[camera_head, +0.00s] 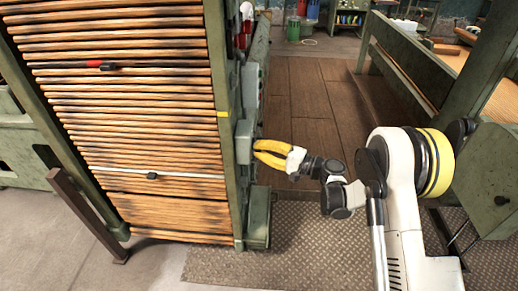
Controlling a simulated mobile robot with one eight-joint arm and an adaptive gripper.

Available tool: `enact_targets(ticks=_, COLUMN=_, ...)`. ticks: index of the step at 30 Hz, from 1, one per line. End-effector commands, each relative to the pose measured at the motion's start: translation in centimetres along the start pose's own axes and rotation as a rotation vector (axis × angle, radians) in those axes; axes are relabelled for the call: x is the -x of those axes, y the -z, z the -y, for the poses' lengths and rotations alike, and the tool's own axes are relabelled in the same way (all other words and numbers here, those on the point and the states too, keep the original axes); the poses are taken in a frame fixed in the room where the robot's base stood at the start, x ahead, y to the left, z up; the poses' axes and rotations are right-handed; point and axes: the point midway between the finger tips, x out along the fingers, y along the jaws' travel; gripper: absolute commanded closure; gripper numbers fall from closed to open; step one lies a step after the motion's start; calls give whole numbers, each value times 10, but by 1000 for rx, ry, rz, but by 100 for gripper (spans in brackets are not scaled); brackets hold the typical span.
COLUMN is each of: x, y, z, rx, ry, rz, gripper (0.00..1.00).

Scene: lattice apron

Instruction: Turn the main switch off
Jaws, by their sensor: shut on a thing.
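My gripper (257,152) has yellow fingers and reaches left to the side of the green machine frame. Its fingertips are at a small grey-green box (243,142) on the frame's right post. The gripper is shut on a small part at this box, which I take to be the main switch's handle. The fingers hide that part, so its position cannot be told.
A grey control box (250,82) is higher on the same post. The lattice of wooden slats (130,100) fills the frame to the left. A metal tread plate (290,240) covers the floor below my arm. A green machine (490,180) stands at the right.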

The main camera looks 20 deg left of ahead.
Motion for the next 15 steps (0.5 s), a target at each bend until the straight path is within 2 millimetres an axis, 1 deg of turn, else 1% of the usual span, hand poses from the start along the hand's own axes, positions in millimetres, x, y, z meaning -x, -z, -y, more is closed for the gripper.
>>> enact_targets(ticks=14, x=0, y=0, z=0, rx=13, ry=6, rz=0, gripper=100)
enact_targets(ticks=15, x=0, y=0, z=0, rx=13, ry=6, rz=0, gripper=84)
